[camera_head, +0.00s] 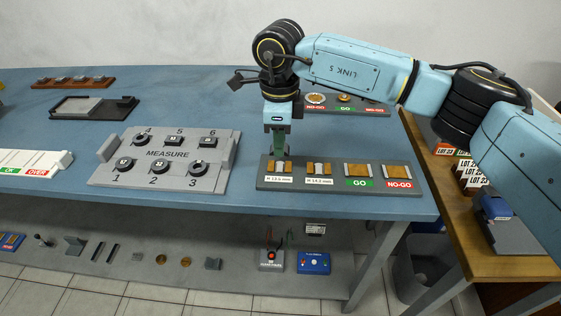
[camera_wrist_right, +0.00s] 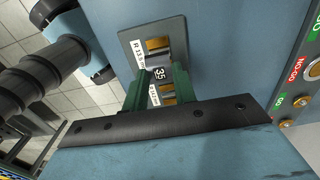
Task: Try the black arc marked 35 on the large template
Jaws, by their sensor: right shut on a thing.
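My right gripper (camera_head: 280,152) is over the left station of the grey template board (camera_head: 328,187), pointing down. In the right wrist view its green fingers (camera_wrist_right: 160,88) are shut on a small black arc marked 35 (camera_wrist_right: 159,73). Two template stations with brown blocks and white R labels, the left one (camera_head: 279,168) and the one beside it (camera_head: 319,169), sit on the board. The gripper partly hides the left station. I cannot tell whether the arc touches the template. My left gripper is not in view.
A grey MEASURE tray (camera_head: 207,152) with several numbered dark pieces stands to the left. GO (camera_head: 360,169) and NO-GO (camera_head: 397,171) trays are at the board's right. Another sorting board (camera_head: 372,109) lies behind. Blue table (camera_head: 245,205) is clear in front.

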